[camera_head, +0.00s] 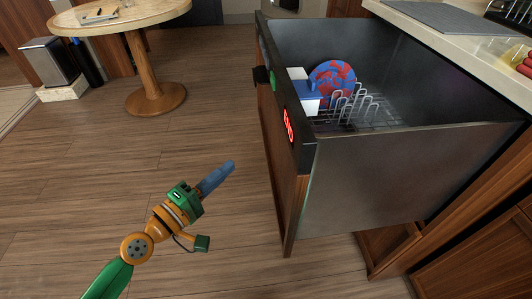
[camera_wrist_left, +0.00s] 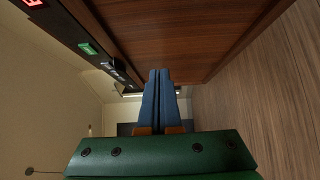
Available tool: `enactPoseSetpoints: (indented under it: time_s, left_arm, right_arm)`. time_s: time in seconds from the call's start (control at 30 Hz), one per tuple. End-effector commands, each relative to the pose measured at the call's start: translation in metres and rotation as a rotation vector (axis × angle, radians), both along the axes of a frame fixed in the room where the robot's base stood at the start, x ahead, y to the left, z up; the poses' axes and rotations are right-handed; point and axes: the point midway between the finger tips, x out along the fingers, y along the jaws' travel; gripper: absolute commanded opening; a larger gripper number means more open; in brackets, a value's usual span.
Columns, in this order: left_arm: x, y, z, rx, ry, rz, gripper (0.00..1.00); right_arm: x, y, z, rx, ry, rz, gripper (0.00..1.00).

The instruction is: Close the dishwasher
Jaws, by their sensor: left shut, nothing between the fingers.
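The dishwasher is a drawer type, pulled far out from under the counter, with an open top and a wooden front panel (camera_head: 283,165). Its black control strip has a red lit display (camera_head: 288,125). Inside, a wire rack (camera_head: 355,112) holds a red and blue plate (camera_head: 332,76) and a blue and white item (camera_head: 304,92). My left gripper (camera_head: 230,165) is shut and empty, left of the front panel and apart from it in the head view. In the left wrist view its blue fingers (camera_wrist_left: 160,95) are together, with the wooden panel (camera_wrist_left: 180,35) beyond. My right gripper is not in view.
A round wooden table (camera_head: 152,75) stands at the back left, beside a metal bin (camera_head: 50,62). The counter (camera_head: 470,50) is above the drawer at the right, with a grey mat (camera_head: 437,17). The wooden floor (camera_head: 110,165) left of the drawer is clear.

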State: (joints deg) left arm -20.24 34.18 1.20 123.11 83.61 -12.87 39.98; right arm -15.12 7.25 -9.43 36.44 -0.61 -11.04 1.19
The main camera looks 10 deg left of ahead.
Motion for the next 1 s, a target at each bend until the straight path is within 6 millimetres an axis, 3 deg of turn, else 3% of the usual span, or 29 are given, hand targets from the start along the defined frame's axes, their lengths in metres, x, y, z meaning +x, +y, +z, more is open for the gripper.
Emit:
enactPoseSetpoints:
  time_s: [0.07, 0.33, 0.6, 1.0]
  left_arm:
    - [0.017, -0.007, 0.009, -0.005, -0.004, 0.004, 0.0]
    - [0.067, -0.036, 0.004, 0.0, -0.002, 0.001, 0.0]
    - [0.075, -0.068, 0.001, 0.002, -0.001, 0.002, 0.0]
    - [0.076, -0.07, 0.0, 0.003, 0.0, 0.002, 0.0]
  right_arm:
    - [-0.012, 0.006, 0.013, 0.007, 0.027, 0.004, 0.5]
    - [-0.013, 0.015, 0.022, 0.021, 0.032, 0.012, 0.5]
    - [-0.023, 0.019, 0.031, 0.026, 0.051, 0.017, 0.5]
    - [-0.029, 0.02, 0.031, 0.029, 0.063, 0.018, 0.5]
